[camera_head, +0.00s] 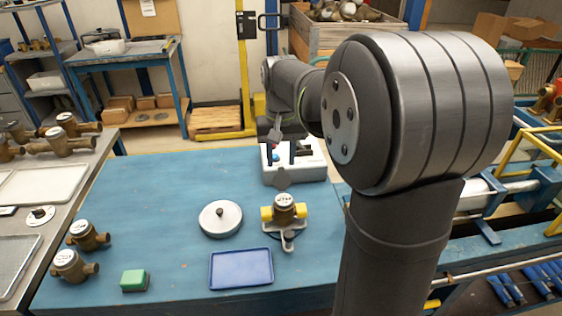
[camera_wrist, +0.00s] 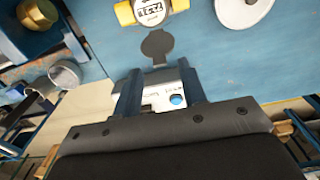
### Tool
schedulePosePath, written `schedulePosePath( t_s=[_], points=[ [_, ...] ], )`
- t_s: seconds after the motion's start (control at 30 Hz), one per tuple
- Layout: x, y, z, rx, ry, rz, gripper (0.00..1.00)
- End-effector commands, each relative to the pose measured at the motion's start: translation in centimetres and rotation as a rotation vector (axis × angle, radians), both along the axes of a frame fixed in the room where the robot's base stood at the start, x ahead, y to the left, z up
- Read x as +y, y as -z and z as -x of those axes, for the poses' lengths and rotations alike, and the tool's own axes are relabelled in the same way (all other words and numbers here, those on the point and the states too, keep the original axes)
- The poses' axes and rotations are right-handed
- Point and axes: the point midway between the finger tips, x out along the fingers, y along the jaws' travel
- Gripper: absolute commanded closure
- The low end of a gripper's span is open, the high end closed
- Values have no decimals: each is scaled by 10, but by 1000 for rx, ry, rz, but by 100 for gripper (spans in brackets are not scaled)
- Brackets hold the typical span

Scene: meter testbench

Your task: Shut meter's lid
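The brass meter (camera_head: 284,210) with yellow end caps sits on a grey stand on the blue table, its white dial facing up. In the wrist view the meter's dial (camera_wrist: 150,11) shows at the top edge. Its round dark-grey lid (camera_wrist: 157,45) is swung open, away from the dial, on the side toward my gripper. In the head view the lid (camera_head: 284,182) shows behind the meter, in front of the grey-white box. My gripper (camera_wrist: 160,84) is open, with nothing between its two fingers. In the head view my gripper (camera_head: 280,152) is over the box, behind the lid.
The grey-white box (camera_head: 310,172) with a blue button stands behind the meter. A round pale plate with a black knob (camera_head: 220,220) lies left of it. A blue tray (camera_head: 240,268), a green block (camera_head: 134,281) and two brass meters (camera_head: 85,236) are nearer. The table's left-middle is clear.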

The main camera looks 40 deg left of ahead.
Motion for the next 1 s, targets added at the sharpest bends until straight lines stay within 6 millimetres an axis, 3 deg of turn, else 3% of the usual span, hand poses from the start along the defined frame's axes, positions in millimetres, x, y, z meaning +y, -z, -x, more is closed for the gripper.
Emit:
schedulePosePath(
  t_s=[0.2,0.5,0.7,1.0],
  points=[
    [0,18,0,0,0,0,62],
    [0,20,0,0,0,0,62],
    [0,20,0,0,0,0,100],
    [-1,20,1,-12,0,-12,100]
  ],
)
